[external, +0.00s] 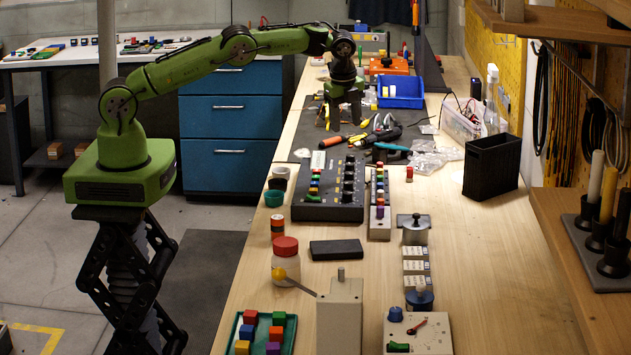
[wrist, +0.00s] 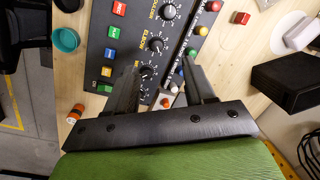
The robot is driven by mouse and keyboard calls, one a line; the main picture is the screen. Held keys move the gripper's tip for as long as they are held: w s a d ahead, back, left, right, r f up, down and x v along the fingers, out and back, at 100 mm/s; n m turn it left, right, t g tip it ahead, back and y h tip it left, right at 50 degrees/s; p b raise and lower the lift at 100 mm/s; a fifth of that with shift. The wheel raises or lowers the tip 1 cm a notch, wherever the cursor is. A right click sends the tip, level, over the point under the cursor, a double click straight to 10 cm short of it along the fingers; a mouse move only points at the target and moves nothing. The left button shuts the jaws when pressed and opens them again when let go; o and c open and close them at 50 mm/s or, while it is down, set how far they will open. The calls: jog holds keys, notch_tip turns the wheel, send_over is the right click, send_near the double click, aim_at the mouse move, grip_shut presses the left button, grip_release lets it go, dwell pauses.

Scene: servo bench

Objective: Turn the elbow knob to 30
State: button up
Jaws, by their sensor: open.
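A black control panel (external: 330,212) lies on the bench, with a column of black knobs (external: 349,184) and a row of coloured buttons. In the wrist view the panel (wrist: 108,30) shows round dials with white scales. A knob whose small label seems to read ELBOW (wrist: 156,44) sits just beyond my fingertips, roughly between them in the picture. Its pointer setting is too small to read. My gripper (wrist: 160,66) is open and empty, its dark fingers spread above the panel. In the external view my gripper (external: 343,118) points down near the panel's far end.
A narrow strip with coloured buttons (external: 380,222) lies right of the panel. A teal cup (wrist: 66,40) and an orange-and-white cylinder (wrist: 75,114) stand at its left. A black box (external: 491,168) stands at the right. Tools and a blue bin (external: 401,90) lie behind.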

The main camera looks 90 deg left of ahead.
aim_at(348, 173)
jog(key=s+a+n+t+h+b, duration=0.2)
jog(key=s+n+t+h+b, duration=0.15)
jog(key=s+n, duration=0.35)
jog(key=shift+n, duration=0.5)
jog(key=x, duration=0.5)
jog(key=w+p+x, duration=0.1)
jog(key=x, duration=0.4)
jog(key=w+x, duration=0.1)
jog(key=x, duration=0.4)
jog(key=shift+a+r+p, duration=0.1)
jog(key=shift+a+p, duration=0.15)
jog(key=shift+p, duration=0.1)
grip_shut()
